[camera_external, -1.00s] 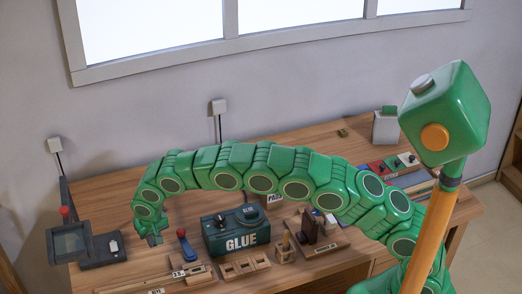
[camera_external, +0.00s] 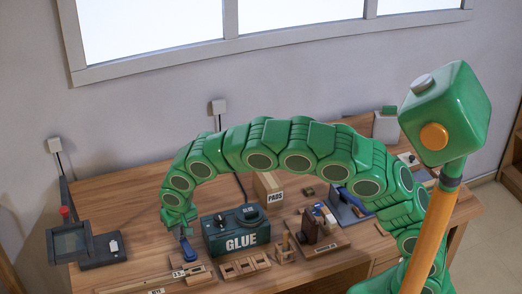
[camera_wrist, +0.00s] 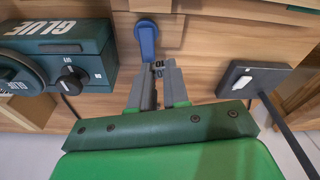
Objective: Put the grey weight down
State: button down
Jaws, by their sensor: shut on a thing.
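My gripper (camera_external: 186,236) hangs low over the bench, left of the glue machine. In the wrist view its grey fingers (camera_wrist: 159,72) are nearly together, with a small dark grey piece, the grey weight (camera_wrist: 158,66), between their tips. The weight is mostly hidden by the fingers and is too small to make out in the external view. Just beyond the fingertips is a blue lever (camera_wrist: 147,42), which also shows directly below the gripper in the external view (camera_external: 190,253). I cannot tell whether the weight touches anything below.
The green glue machine (camera_external: 237,231) stands close on the right. A dark device with a white switch (camera_external: 107,250) stands left. Wooden fixtures (camera_external: 245,264) line the bench front. A PADS box (camera_external: 268,186) stands behind. The bench (camera_external: 125,196) is bare behind the gripper on the left.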

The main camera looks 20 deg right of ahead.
jog(key=shift+s+d+r, duration=0.25)
jog(key=shift+s+d, duration=0.15)
jog(key=shift+d, duration=0.1)
jog(key=shift+s+d+r, duration=0.25)
jog(key=shift+s+d, duration=0.15)
jog(key=shift+d, duration=0.05)
jog(key=w+d+r+m, duration=0.1)
jog(key=w+d+r, duration=0.2)
jog(key=d, duration=0.9)
jog(key=w+d+r+m, duration=0.1)
jog(key=w+d+r, duration=0.15)
jog(key=d, duration=0.95)
jog(key=w+d+r+m, duration=0.1)
jog(key=w+d+r, duration=0.25)
jog(key=d, duration=0.85)
send_near(263, 176)
jog(key=shift+s+d+f, duration=0.2)
jog(key=shift+d+f, duration=0.05)
jog(key=shift+f, duration=0.5)
jog(key=shift+w+a+f, duration=0.25)
jog(key=shift+w+f, duration=0.45)
jog(key=shift+f, duration=0.15)
jog(key=shift+w+f, duration=0.1)
jog(key=shift+f, duration=1.45)
jog(key=shift+f, duration=0.15)
